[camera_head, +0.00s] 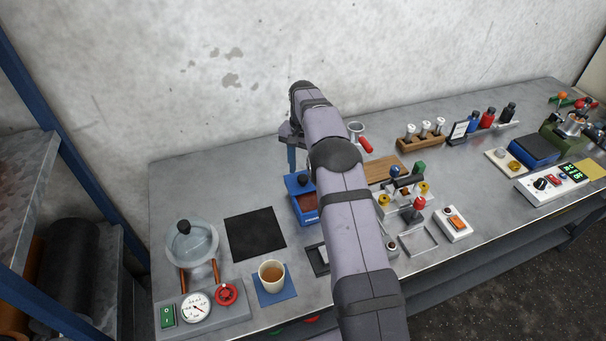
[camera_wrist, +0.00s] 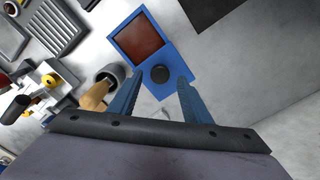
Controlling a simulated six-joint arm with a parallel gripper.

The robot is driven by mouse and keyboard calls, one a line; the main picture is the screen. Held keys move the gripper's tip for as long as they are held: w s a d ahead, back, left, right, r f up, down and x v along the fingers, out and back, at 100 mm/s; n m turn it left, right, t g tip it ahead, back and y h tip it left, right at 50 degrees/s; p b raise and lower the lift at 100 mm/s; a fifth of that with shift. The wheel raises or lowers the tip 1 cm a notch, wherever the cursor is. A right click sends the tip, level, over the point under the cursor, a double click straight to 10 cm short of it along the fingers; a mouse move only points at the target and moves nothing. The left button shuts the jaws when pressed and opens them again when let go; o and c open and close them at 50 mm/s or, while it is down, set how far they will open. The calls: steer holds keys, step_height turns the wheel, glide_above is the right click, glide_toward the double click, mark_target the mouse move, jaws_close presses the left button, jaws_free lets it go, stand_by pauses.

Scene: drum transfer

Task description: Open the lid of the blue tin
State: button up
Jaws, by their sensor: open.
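The blue tin (camera_head: 306,217) stands on the bench left of my arm in the head view. Its brown-red inside shows in the front part, and the blue lid (camera_head: 293,186) with a dark knob (camera_head: 303,179) lies toward the back. In the wrist view the tin (camera_wrist: 113,34) shows its red-brown opening beside the lid (camera_wrist: 179,60) and black knob (camera_wrist: 159,73). My gripper (camera_wrist: 161,77) is open, its blue fingers spread either side of the knob in that view. Whether they touch it I cannot tell. My arm hides part of the gripper in the head view.
A black mat (camera_head: 254,234) lies left of the tin, with a cup (camera_head: 271,274) on a blue mat nearer the front. A grey cup-like holder with a wooden handle (camera_wrist: 95,98) is close to my left finger in the wrist view. The wall stands behind.

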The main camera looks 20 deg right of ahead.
mark_target(301, 179)
steer(key=shift+r+b, duration=0.5)
steer(key=shift+r, duration=2.05)
steer(key=shift+s+a+r+n, duration=0.3)
steer(key=shift+s+a, duration=0.1)
steer(key=s+a+f+n, duration=0.1)
steer(key=s+a+n, duration=0.1)
steer(key=s, duration=0.9)
steer(key=s+a+f+n, duration=0.1)
steer(key=s+a+n, duration=0.2)
steer(key=s, duration=0.9)
steer(key=s+a+n, duration=0.3)
steer(key=s+a, duration=0.1)
steer(key=s, duration=0.7)
steer(key=shift+s+a+f, duration=0.15)
steer(key=shift+s+f, duration=0.15)
steer(key=shift+f, duration=0.1)
steer(key=shift+f, duration=0.15)
